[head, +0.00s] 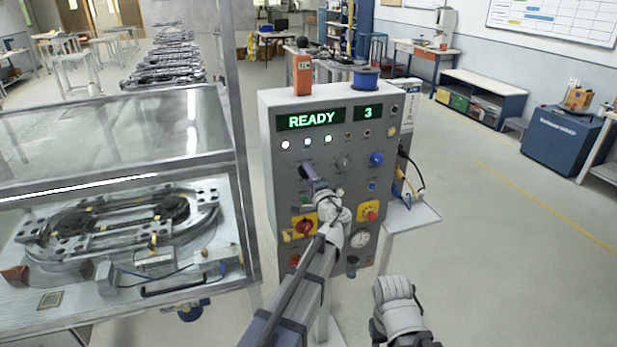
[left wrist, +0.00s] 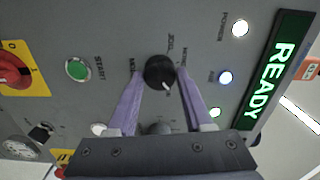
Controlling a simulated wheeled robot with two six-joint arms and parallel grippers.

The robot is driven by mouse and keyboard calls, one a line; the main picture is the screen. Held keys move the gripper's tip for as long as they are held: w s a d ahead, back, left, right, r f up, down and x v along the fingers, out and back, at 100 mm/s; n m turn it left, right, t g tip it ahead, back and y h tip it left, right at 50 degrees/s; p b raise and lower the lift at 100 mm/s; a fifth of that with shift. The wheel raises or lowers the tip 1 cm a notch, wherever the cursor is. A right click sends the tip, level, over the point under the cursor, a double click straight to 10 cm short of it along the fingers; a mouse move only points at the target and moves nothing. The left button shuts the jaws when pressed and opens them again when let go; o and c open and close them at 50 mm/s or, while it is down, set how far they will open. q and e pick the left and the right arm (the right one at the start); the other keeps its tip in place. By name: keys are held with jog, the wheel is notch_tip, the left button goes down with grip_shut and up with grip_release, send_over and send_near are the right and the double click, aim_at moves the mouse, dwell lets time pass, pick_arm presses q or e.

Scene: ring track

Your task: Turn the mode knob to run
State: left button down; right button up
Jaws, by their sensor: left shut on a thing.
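The mode knob (left wrist: 158,70) is a round black knob on the grey control panel, with small labels around it, JOG among them. My left gripper (left wrist: 160,76) has its two purple fingers shut on the knob, one on each side. A white mark on the knob points to the lower right in the left wrist view. In the head view the left gripper (head: 307,172) is at the upper left of the panel (head: 325,190), below the READY display (head: 310,120), and mostly hides the knob.
The panel carries a green start button (left wrist: 78,69), a red switch on yellow (head: 304,226), a red button on yellow (head: 369,211), a blue knob (head: 376,159) and a gauge (head: 360,239). A glass-covered track bench (head: 120,240) stands left.

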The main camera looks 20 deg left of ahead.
pick_arm(q)
jog(key=shift+m, duration=1.1)
jog(key=shift+c, duration=1.5)
grip_release()
jog(key=v, duration=0.7)
jog(key=shift+s+d, duration=0.25)
jog(key=shift+s, duration=0.1)
